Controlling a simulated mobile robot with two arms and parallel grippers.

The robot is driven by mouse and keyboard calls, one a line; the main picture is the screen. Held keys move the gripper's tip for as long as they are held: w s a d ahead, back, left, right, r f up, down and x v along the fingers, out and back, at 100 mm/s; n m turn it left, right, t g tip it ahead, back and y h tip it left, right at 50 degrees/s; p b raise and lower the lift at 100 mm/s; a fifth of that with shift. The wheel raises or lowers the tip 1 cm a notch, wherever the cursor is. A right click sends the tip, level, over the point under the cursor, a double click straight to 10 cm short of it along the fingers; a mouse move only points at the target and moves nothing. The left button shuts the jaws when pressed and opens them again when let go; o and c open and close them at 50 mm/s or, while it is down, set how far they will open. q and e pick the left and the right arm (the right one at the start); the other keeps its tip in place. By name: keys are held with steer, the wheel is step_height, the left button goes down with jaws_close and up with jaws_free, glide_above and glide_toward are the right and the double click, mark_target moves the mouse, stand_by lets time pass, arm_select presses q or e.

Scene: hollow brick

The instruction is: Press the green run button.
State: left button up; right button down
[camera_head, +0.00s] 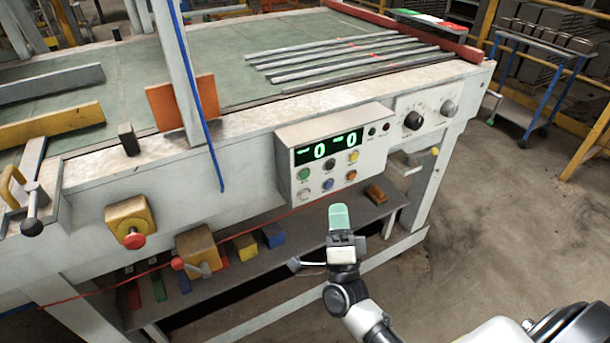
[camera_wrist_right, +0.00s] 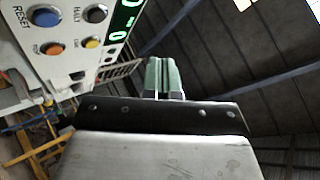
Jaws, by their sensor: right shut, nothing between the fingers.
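The green button (camera_head: 304,174) is at the upper left of the buttons on a white control box on the machine's front. It is not in the right wrist view. My right gripper (camera_head: 339,217) is shut and empty, its green fingertips pointing up. In the head view it appears below and to the right of the green button, apart from the box. In the wrist view the shut fingers (camera_wrist_right: 163,77) stand to the right of the button panel (camera_wrist_right: 75,68). My left gripper is not in view.
Black, yellow, white, blue and orange buttons sit close around the green one, below a lit display (camera_head: 326,148). In the wrist view the blue button (camera_wrist_right: 45,16) is labelled RESET. Two knobs (camera_head: 413,120) are on the right. A shelf (camera_head: 290,240) with coloured blocks lies below.

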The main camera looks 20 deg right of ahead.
mark_target(304, 175)
steer(key=shift+w, duration=0.1)
steer(key=w+b, duration=0.3)
steer(key=w, duration=0.5)
steer(key=shift+w+a, duration=0.35)
steer(key=shift+y, duration=0.3)
stand_by(1.6)
steer(key=shift+w+b, duration=0.4)
steer(key=shift+w, duration=0.35)
stand_by(0.5)
steer(key=shift+s, duration=0.8)
